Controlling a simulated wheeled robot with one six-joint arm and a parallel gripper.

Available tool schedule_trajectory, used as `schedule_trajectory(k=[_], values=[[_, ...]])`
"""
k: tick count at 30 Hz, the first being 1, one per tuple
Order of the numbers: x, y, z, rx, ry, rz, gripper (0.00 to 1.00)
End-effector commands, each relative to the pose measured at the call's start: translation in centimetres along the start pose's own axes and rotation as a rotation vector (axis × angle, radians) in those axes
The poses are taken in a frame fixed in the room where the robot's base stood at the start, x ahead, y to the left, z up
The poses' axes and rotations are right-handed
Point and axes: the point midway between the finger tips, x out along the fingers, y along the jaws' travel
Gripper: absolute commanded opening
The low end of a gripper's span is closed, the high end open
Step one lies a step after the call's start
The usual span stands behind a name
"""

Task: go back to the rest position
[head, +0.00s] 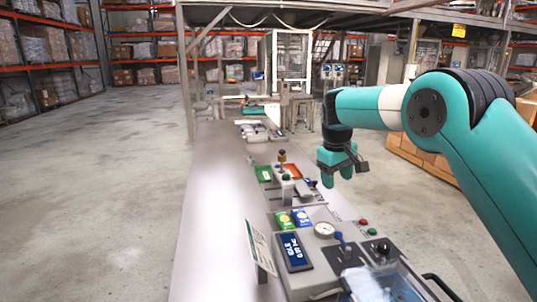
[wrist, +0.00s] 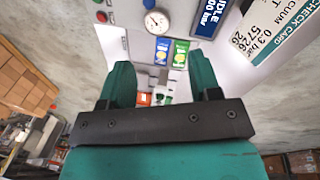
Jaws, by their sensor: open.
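My gripper (head: 337,172) hangs on my teal arm above the right side of the long bench, pointing down, in the head view. In the wrist view my gripper (wrist: 160,85) shows two teal fingers spread apart with a dark bar behind them. Nothing is held between the fingers. The bench controls lie beneath and beyond the fingers, and the fingers appear clear of them.
The bench (head: 215,215) has a clear left strip. On its right stand a check card (head: 261,248), a dark display (head: 294,252), a round gauge (head: 324,230) and a green tray (head: 263,173). Stacked boxes (head: 420,157) stand right. Open floor (head: 90,190) lies left.

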Motion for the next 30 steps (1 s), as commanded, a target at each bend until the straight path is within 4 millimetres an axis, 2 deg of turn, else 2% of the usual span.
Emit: schedule_trajectory(k=[3,8,12,16,21,24,27,30], values=[[-2.4,-2.1,3.1,-0.035,0.032,-0.032,0.57],[-4.8,-5.8,8.4,-0.076,0.074,-0.096,0.57],[-6.1,-9.7,14.2,-0.101,0.106,-0.17,0.57],[-6.5,-13.8,20.3,-0.115,0.132,-0.254,0.57],[-6.1,-19.1,28.2,-0.123,0.153,-0.371,0.57],[-5.6,-21.5,31.8,-0.122,0.157,-0.427,0.57],[-5.3,-23.0,34.0,-0.119,0.159,-0.464,0.57],[-5.2,-23.8,34.9,-0.119,0.158,-0.482,0.57]])
